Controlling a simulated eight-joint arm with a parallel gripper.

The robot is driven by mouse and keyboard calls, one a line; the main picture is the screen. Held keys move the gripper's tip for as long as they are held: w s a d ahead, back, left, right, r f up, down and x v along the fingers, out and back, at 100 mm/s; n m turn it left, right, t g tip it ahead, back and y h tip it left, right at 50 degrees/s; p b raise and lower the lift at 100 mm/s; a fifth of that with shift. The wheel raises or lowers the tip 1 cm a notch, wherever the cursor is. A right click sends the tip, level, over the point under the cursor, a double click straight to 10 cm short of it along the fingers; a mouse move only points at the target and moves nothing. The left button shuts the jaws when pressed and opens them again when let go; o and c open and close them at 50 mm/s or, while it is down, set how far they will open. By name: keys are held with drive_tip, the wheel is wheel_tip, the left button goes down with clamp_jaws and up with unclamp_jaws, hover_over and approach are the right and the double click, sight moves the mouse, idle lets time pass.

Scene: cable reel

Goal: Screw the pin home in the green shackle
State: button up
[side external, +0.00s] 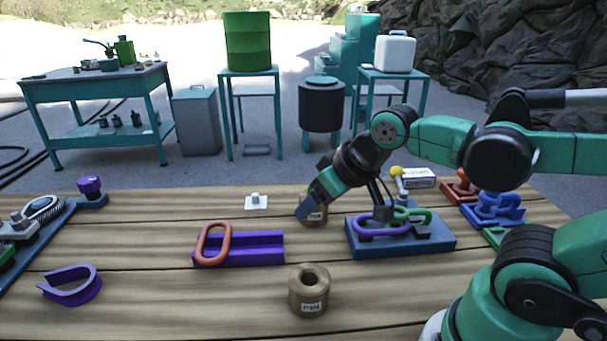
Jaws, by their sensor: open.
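The green shackle (424,214) lies on a blue block (432,242) right of the middle of the table, beside a purple link (368,232). A pale stem with a yellow ball head (396,172) rises behind the shackle; I cannot tell whether it is the pin or whether it touches the shackle. My gripper (382,213) seems to be the dark part low over the purple link and the shackle's left side. It is open. It hides part of both, and its fingertips and any contact are unclear.
A brown holder marked PIN (309,292) with an open hole stands in front; another brown holder (314,217) is partly hidden by my wrist. An orange link (212,244) rests on a purple channel (258,247). Blue shackle (496,208) stands right.

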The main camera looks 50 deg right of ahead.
drive_tip(key=w+d+m+g, duration=0.2)
drive_tip(key=w+d+m, duration=0.1)
drive_tip(key=d+m, duration=0.1)
drive_tip(key=w+d+m+g, duration=0.2)
drive_tip(key=w+d+m, duration=0.1)
drive_tip(key=d+m, duration=0.1)
drive_tip(key=w+d+r+m+g, duration=0.1)
drive_tip(key=w+d+m+g, duration=0.1)
drive_tip(key=m, duration=0.4)
drive_tip(key=shift+w+d+g, duration=0.4)
drive_tip(key=shift+w+d, duration=0.5)
drive_tip(key=shift+w, duration=0.2)
drive_tip(key=shift+w+d+f, duration=0.1)
drive_tip(key=shift+d+f, duration=0.1)
drive_tip(key=shift+f, duration=4.1)
clamp_jaws()
drive_tip(key=shift+r, duration=0.1)
drive_tip(key=shift+r, duration=3.05)
